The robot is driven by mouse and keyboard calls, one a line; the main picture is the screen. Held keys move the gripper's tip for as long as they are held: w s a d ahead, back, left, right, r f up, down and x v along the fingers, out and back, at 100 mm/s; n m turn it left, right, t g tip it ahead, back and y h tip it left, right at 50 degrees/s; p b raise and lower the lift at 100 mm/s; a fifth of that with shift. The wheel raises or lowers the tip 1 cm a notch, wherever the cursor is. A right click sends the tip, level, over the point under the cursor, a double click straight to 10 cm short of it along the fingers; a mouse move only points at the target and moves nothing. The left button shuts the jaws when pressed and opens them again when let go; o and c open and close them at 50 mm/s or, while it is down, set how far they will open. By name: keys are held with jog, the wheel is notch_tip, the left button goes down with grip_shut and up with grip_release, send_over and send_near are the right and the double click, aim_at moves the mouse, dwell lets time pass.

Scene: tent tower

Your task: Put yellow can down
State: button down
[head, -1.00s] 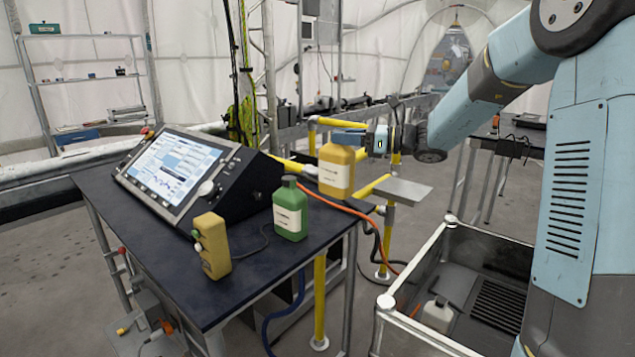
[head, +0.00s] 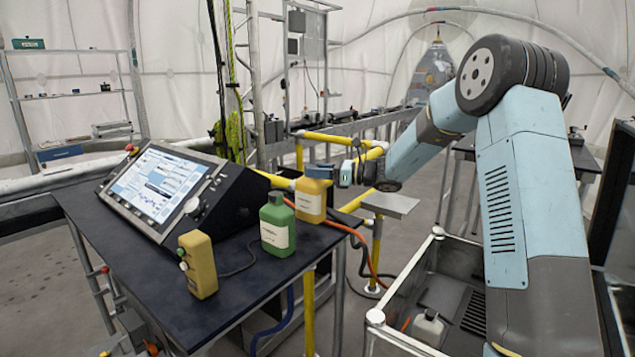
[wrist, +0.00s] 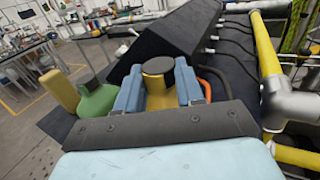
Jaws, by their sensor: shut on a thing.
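The yellow can (head: 310,200) has a white label and stands upright at the right edge of the dark table (head: 150,280), just behind the green can (head: 277,225). My gripper (head: 319,171) is shut on the can's upper part. In the wrist view, the blue fingers of my gripper (wrist: 160,90) press on both sides of the yellow can (wrist: 158,75), whose dark round cap shows between them.
A slanted console with a lit screen (head: 158,188) fills the back of the table. Yellow railings (head: 340,139) are behind my gripper. A metal-framed bin holding a white bottle (head: 428,326) is at the right.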

aim_at(316, 181)
jog(key=shift+f, duration=1.55)
jog(key=c, duration=0.7)
grip_release()
jog(key=shift+f, duration=0.1)
